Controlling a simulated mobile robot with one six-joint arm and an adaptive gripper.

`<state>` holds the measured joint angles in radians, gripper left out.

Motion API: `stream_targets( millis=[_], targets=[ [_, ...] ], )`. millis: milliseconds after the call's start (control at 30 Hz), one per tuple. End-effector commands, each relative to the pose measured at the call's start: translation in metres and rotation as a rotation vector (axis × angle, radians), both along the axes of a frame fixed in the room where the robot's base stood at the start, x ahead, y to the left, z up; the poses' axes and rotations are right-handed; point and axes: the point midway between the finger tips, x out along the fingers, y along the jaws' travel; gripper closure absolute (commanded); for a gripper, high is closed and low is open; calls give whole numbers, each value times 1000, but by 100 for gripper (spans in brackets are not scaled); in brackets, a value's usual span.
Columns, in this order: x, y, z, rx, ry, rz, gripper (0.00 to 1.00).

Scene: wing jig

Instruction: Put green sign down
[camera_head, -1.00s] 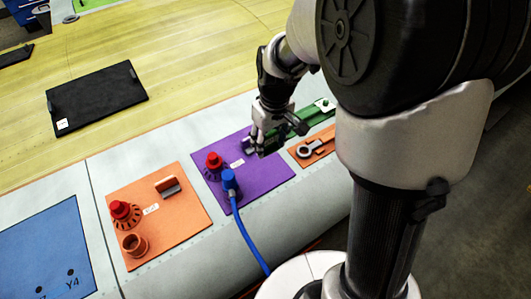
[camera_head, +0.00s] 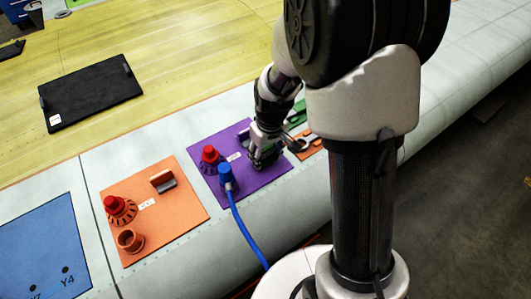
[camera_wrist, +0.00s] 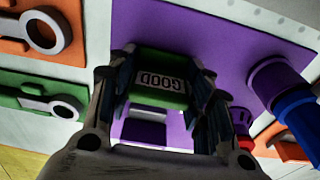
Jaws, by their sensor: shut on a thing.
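My gripper (camera_head: 262,158) is over the right part of the purple panel (camera_head: 222,192). In the wrist view the green sign (camera_wrist: 157,66), marked "GOOD", sits between my two fingers, and my gripper is shut on it. The purple panel (camera_wrist: 205,30) fills the background behind the sign.
On the purple panel are a red knob (camera_head: 210,155) and a blue plug (camera_head: 227,176) with a blue hose. An orange panel (camera_head: 165,222) with a red knob lies to the left. Green (camera_head: 298,116) and orange (camera_head: 310,146) panels with ring-ended parts lie right, partly hidden.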

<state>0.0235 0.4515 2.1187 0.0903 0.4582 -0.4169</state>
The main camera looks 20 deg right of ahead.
Motion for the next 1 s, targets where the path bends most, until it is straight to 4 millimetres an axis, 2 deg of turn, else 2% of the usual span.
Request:
stream_targets(
  millis=[67, 100, 367, 767, 867, 1000],
  targets=[
    [0, 0, -4, 0, 0, 0, 77],
    [0, 0, -4, 0, 0, 0, 52],
    [0, 0, -3, 0, 0, 0, 35],
    [0, 0, 1, 0, 0, 0, 34],
    [0, 0, 12, 0, -3, -1, 34],
    [-3, -1, 40, 0, -6, -2, 34]
  ],
)
